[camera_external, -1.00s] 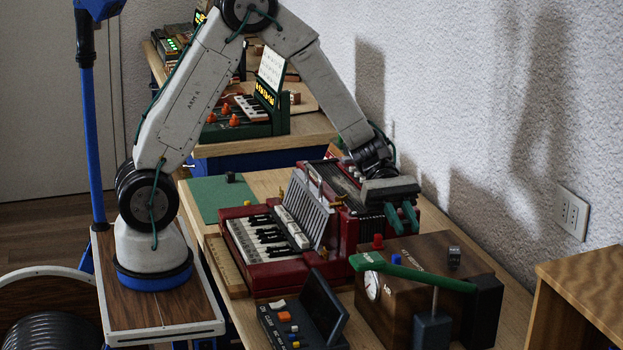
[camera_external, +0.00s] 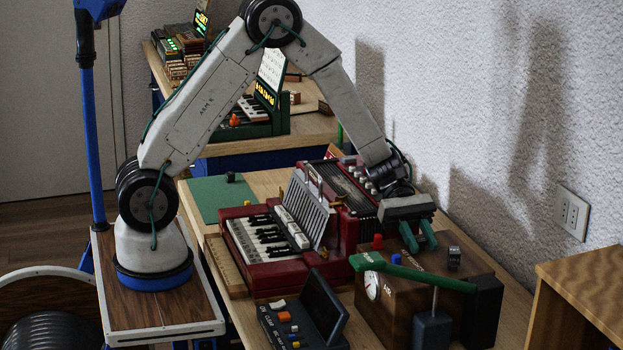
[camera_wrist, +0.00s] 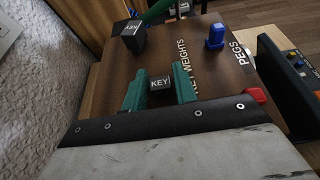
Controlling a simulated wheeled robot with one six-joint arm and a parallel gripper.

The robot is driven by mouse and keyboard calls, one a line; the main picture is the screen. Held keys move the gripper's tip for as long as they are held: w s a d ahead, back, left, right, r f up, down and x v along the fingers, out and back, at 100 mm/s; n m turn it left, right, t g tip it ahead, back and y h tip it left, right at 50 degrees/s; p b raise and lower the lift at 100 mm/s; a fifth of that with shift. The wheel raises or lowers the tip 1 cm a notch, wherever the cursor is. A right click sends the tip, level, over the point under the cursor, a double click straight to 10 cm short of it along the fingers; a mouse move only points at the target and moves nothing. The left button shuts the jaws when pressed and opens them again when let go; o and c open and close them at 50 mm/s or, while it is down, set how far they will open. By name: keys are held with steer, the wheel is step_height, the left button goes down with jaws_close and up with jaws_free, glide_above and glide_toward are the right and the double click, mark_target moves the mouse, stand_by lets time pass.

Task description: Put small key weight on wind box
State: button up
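The small key weight (camera_wrist: 160,84) is a little dark block lettered KEY. In the wrist view it appears between my green fingertips, above or on the brown wooden box; I cannot tell how far below the fingers it is. It is not visible in the external view. My gripper (camera_external: 418,237) is open above the back part of the wooden box (camera_external: 418,283); its fingers also show in the wrist view (camera_wrist: 160,86). A larger dark weight (camera_wrist: 131,37) lettered KEY stands on the box. No readable label identifies the wind box; this wooden box carries a round gauge (camera_external: 372,286).
A blue peg (camera_wrist: 216,36) and a red peg (camera_wrist: 257,95) stand on the box beside lettering. A green lever (camera_external: 413,272) crosses above its front. A red keyboard and bellows unit (camera_external: 275,275) lies left. The white wall is close on the right.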

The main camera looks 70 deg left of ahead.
steer(key=shift+o, duration=0.9)
steer(key=shift+r, duration=0.1)
steer(key=shift+a+r, duration=0.1)
steer(key=shift+r, duration=0.05)
steer(key=v, duration=1.1)
steer(key=s+a+r+m+g+y, duration=0.1)
steer(key=s+r+m+y, duration=0.3)
steer(key=s, duration=0.5)
steer(key=s+r+m+g+y, duration=0.1)
steer(key=s+r+m+y, duration=0.1)
steer(key=s+r+m, duration=0.55)
steer(key=s+a+m+t+y, duration=0.1)
steer(key=s+a+m+y, duration=0.2)
steer(key=s, duration=0.5)
steer(key=s+a+m+t+y, duration=0.2)
steer(key=s+a+m+y, duration=0.1)
steer(key=s, duration=0.6)
steer(key=a+y, duration=0.1)
steer(key=a, duration=0.1)
steer(key=shift+a+r, duration=0.2)
steer(key=shift+a, duration=0.1)
